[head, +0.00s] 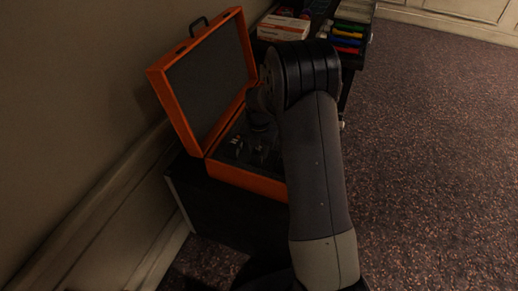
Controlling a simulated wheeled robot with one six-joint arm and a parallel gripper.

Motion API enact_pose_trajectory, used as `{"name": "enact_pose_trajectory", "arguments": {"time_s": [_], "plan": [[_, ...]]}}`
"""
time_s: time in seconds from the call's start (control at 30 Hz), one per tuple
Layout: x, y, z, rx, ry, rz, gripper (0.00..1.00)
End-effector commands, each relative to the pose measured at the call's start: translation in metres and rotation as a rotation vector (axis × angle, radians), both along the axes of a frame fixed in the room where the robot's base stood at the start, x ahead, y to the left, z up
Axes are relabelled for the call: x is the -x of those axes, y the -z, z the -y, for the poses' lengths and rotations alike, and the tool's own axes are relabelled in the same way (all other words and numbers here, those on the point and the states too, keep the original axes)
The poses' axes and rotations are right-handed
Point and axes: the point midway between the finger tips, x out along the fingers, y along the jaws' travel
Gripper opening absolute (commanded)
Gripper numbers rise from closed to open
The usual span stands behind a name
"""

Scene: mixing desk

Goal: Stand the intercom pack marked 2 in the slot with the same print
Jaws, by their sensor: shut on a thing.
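An open orange case (249,182) with a dark interior stands in the middle of the head view, its lid (205,82) raised at the back left. My gripper (259,146) reaches down over the inside of the case, small and in shadow. It is shut on a dark thing that looks like an intercom pack; its outline merges with the gripper and the foam. A small pack with pale marks (236,143) shows just left of my gripper. No printed number can be read on any pack or slot. My arm hides the right part of the case.
The case rests on a dark stand (192,204) beside the wall. Behind, a white and orange box (284,28) and a rack of coloured items (349,38) stand on a dark surface. Open speckled carpet (440,150) lies to the right.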

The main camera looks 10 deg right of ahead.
Motion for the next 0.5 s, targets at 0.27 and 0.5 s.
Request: {"name": "enact_pose_trajectory", "arguments": {"time_s": [0.27, 0.5], "plan": [[-0.0002, 0.0030, 0.0000, 0.001, 0.000, 0.001, 0.00], [-0.0001, 0.0026, 0.0000, 0.001, 0.000, 0.001, 0.49]]}}
